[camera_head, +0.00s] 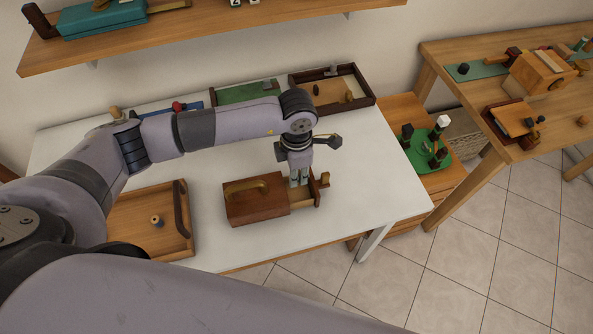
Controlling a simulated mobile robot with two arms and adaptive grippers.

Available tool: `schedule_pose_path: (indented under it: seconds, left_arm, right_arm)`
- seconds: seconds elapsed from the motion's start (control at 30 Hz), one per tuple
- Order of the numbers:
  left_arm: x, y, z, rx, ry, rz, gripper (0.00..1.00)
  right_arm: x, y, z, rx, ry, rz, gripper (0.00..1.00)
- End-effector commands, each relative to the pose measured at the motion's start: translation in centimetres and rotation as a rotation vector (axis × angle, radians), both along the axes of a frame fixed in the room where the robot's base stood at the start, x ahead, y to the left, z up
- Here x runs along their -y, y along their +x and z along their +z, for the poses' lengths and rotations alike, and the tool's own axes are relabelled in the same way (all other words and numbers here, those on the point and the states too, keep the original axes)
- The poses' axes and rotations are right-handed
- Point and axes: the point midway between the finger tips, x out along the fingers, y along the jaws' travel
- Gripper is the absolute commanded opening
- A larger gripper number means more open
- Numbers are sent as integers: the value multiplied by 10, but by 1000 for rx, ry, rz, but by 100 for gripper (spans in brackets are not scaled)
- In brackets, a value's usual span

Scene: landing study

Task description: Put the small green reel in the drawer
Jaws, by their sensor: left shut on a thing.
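A small reddish-brown wooden box (256,203) with a curved brass-coloured handle on top stands on the white table. Its drawer (305,198) is pulled out to the right, with a wooden knob (324,178) at its front. My left gripper (299,181) points down over the open drawer, its fingertips at or just inside it. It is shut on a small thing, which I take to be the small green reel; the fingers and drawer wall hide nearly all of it. My right gripper is out of view.
A wooden tray (128,215) with a tan reel (157,222) lies at the left. A dark-framed tray (367,98) and a green-floored tray (235,96) stand at the back, below a shelf (210,28). A green tray (421,158) with dark pieces sits at the right.

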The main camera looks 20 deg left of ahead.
Motion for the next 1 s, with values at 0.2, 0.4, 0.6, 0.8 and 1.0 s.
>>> schedule_pose_path:
  seconds: [0.2, 0.4, 0.6, 0.8, 1.0]
  left_arm:
    - [0, 0, -8, 0, 0, 0, 7]
    - [0, 0, -14, 0, 0, 0, 7]
    - [0, 0, -20, 0, 0, 0, 7]
    - [0, 0, -26, 0, 0, 0, 7]
    - [0, 0, -32, 0, 0, 0, 7]
  right_arm:
    - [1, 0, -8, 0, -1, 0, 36]
    - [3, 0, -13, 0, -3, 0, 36]
    - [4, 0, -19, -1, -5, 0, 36]
    - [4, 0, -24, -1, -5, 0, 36]
    - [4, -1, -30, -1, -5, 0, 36]
